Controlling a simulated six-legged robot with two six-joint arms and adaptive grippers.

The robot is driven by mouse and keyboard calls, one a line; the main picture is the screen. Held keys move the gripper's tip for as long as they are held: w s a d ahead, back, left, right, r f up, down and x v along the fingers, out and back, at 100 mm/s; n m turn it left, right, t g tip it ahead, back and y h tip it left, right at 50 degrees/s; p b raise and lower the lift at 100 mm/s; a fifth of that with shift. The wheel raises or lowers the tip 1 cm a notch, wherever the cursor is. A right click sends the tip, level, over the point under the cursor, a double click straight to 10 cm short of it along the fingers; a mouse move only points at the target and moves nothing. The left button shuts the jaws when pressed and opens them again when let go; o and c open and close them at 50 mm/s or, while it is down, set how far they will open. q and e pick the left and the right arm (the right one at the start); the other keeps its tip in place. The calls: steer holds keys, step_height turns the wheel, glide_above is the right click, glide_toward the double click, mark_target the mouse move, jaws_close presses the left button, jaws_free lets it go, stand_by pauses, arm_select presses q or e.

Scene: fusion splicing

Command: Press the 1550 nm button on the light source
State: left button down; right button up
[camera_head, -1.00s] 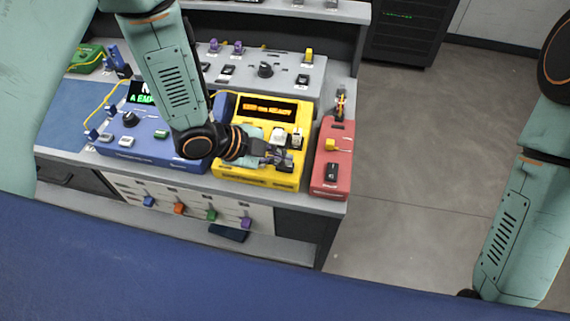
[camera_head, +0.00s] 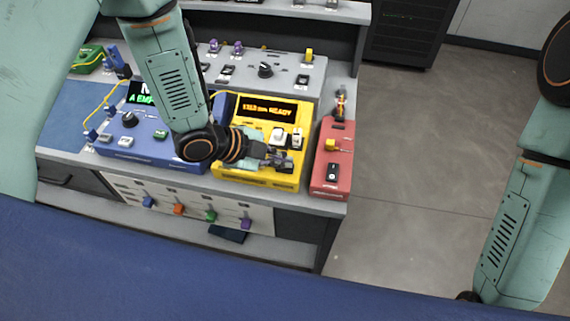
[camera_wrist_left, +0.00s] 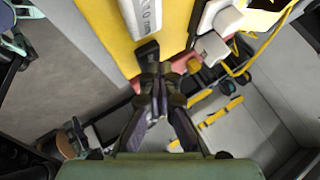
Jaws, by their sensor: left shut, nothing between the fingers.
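The yellow light source (camera_head: 240,174) stands on the bench. Its dark screen (camera_head: 268,110) shows orange text ending in READY; the wavelength digits are too small to read surely. White and dark controls (camera_head: 280,136) sit on its right part. My left gripper (camera_head: 284,160) is shut and empty, low over its front right part. In the left wrist view the fingertips (camera_wrist_left: 158,69) are close to a small black button (camera_wrist_left: 148,52) on the yellow top; I cannot tell whether they touch. No 1550 marking is legible.
A red unit (camera_head: 331,175) stands close on the right, and a blue unit (camera_head: 150,152) on the left. A grey panel (camera_head: 290,75) with a knob stands behind. Yellow cable (camera_wrist_left: 262,48) runs beside the white parts. Open floor lies right of the bench.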

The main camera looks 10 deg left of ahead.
stand_by(0.5)
arm_select(q)
steer(key=shift+r+p, duration=0.8)
steer(key=shift+r, duration=0.1)
step_height(320, 180, up, 5)
steer(key=p, duration=0.4)
stand_by(0.6)
